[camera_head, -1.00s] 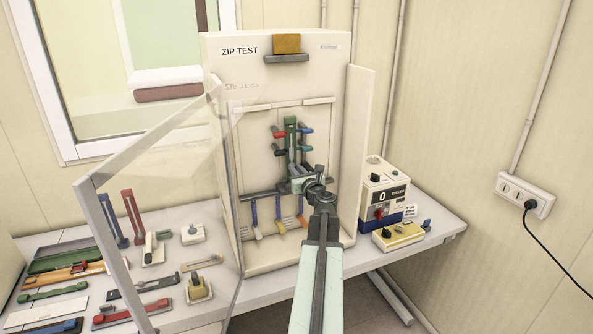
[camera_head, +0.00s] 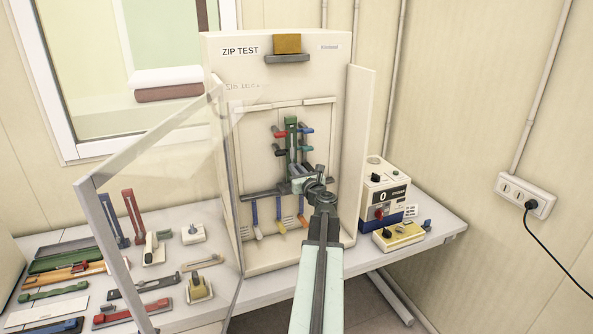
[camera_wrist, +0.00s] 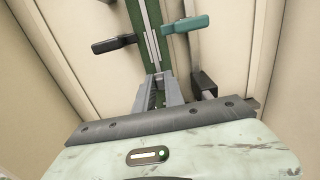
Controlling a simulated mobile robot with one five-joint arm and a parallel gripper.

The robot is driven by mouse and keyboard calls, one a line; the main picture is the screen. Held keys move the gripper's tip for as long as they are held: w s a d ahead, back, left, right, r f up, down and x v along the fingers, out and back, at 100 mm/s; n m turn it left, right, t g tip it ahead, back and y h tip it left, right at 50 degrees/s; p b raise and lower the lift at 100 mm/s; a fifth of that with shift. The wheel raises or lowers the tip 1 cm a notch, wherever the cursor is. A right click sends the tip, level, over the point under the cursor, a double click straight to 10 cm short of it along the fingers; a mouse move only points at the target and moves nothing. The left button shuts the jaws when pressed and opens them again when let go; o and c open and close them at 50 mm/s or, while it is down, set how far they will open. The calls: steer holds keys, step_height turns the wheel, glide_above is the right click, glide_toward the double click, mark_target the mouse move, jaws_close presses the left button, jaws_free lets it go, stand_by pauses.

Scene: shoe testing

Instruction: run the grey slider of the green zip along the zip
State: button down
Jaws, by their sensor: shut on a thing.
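The green zip (camera_head: 291,127) stands upright on the back panel of the ZIP TEST cabinet, between coloured clamps. It also shows in the wrist view (camera_wrist: 138,20) as a green strip with a pale line of teeth down its middle. My gripper (camera_head: 294,178) is at the lower part of the zip, below the clamps. In the wrist view my gripper (camera_wrist: 157,92) reaches up to the strip's lower end, with its jaws close together. The grey slider is mostly hidden between the jaws, and its exact outline cannot be made out.
The clear door (camera_head: 150,150) stands open at left. A counter box (camera_head: 384,190) stands right. Several zip samples lie on the bench at left.

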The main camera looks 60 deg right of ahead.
steer(key=shift+f, duration=0.1)
step_height(320, 180, down, 4)
steer(key=b, duration=0.4)
steer(key=shift+s+f+b, duration=0.1)
steer(key=shift+f+b, duration=0.1)
steer(key=shift+b, duration=0.1)
steer(key=c, duration=1.4)
jaws_free()
steer(key=v, duration=0.7)
steer(key=shift+s+a, duration=0.2)
steer(key=shift+a, duration=0.15)
steer(key=shift+f, duration=0.1)
